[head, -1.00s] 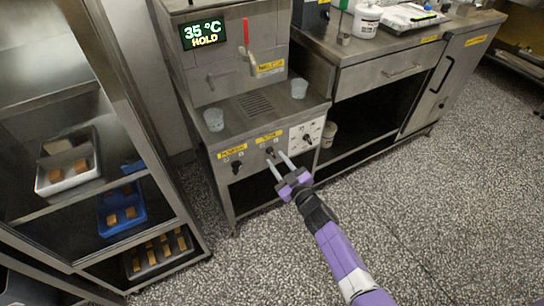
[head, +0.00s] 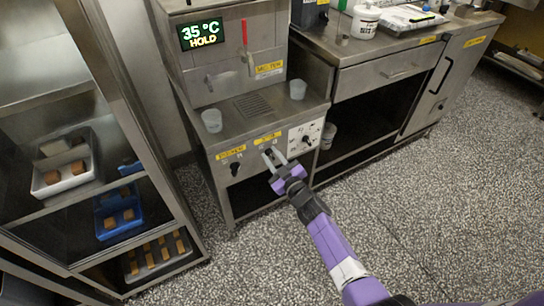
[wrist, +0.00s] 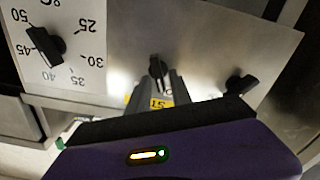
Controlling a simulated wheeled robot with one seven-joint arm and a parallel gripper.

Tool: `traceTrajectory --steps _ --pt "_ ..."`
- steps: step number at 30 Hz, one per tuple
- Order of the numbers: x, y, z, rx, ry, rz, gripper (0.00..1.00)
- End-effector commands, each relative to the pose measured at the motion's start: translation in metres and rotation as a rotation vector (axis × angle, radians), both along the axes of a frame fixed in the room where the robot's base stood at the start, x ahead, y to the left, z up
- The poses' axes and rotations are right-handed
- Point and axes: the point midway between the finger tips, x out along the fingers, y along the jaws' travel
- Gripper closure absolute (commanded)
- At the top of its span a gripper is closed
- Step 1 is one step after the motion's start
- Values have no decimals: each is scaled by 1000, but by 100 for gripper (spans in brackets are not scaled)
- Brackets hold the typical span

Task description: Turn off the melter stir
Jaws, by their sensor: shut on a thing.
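The melter (head: 222,85) stands at the back wall, its display (head: 201,34) reading 35 °C HOLD. Its lower front panel carries a left knob (head: 235,168), a middle knob under a yellow label, and a temperature dial (head: 305,139). My gripper (head: 272,157) reaches the middle knob, its two light fingers close together there. In the wrist view the middle knob (wrist: 157,67) sits at the fingertips, gripped between them, with part of a label reading "ST" below. The other black knob (wrist: 241,83) is to the right and the dial knob (wrist: 46,44) to the left, both clear of the fingers.
Two clear cups (head: 212,120) (head: 298,89) stand on the melter's ledge. A rack (head: 120,120) with trays of brown pieces is at left. A steel counter (head: 390,50) is at right. The speckled floor (head: 430,210) in front is open.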

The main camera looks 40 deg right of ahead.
Motion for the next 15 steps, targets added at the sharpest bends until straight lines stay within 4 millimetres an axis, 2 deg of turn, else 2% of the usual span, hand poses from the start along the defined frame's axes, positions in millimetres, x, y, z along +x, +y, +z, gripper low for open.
traceTrajectory --steps 6,14,15 --pt "0 2 -2 -109 32 1 100" --pt "0 2 -2 -117 35 1 100" --pt "0 2 -2 -117 35 1 70"
